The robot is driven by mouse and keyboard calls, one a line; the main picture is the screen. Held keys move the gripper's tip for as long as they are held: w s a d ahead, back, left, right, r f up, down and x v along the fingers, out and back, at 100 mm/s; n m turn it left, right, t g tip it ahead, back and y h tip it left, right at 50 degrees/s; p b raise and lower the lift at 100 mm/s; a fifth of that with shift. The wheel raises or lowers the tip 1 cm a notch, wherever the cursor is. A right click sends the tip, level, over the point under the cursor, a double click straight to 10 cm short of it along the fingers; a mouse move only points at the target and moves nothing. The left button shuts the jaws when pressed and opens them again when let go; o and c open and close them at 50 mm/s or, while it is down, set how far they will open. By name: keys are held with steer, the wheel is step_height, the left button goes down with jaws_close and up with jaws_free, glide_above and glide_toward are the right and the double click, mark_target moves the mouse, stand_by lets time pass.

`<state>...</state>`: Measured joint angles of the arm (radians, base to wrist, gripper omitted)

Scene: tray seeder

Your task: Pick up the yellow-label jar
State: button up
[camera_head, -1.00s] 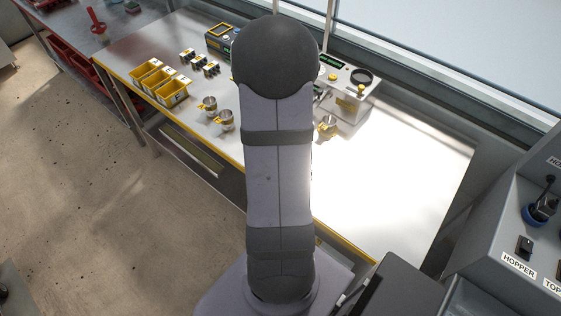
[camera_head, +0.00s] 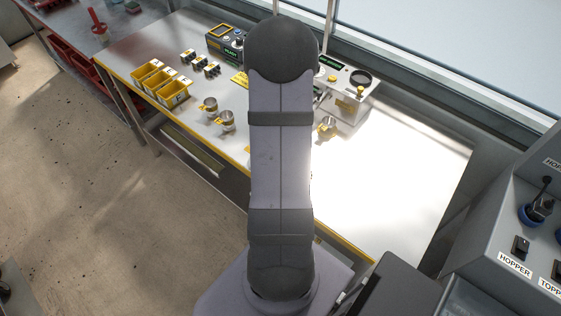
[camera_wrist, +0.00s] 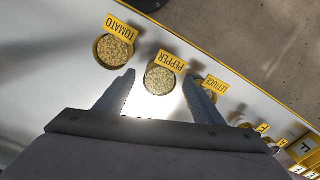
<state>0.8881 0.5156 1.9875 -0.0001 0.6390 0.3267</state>
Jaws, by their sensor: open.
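Several round seed-filled jars with yellow labels stand in a row, so which one is meant is unclear. In the wrist view they include the TOMATO jar (camera_wrist: 113,50), the PEPPER jar (camera_wrist: 159,79) and the LETTUCE jar (camera_wrist: 209,95). My gripper (camera_wrist: 159,82) is open and empty. Its fingertips appear on either side of the PEPPER jar, and the right finger partly overlaps the LETTUCE jar. In the head view, metal jars show left of my arm (camera_head: 227,120) and right of it (camera_head: 327,127). My arm hides the gripper there.
Yellow bins (camera_head: 173,93) and small dark items (camera_head: 211,69) stand on the left of the steel bench (camera_head: 400,170). A device with a green display (camera_head: 345,90) stands behind the right jar. The bench's right side is clear. A HOPPER switch panel (camera_head: 522,246) is at far right.

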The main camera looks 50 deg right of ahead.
steer(key=shift+d+f+p, duration=0.1)
steer(key=shift+f+p, duration=0.2)
steer(key=shift+f, duration=1.3)
steer(key=c, duration=1.2)
steer(key=shift+w+r, duration=0.1)
steer(key=shift+r, duration=0.1)
step_height(320, 180, up, 10)
steer(key=b, duration=0.2)
steer(key=shift+f, duration=0.15)
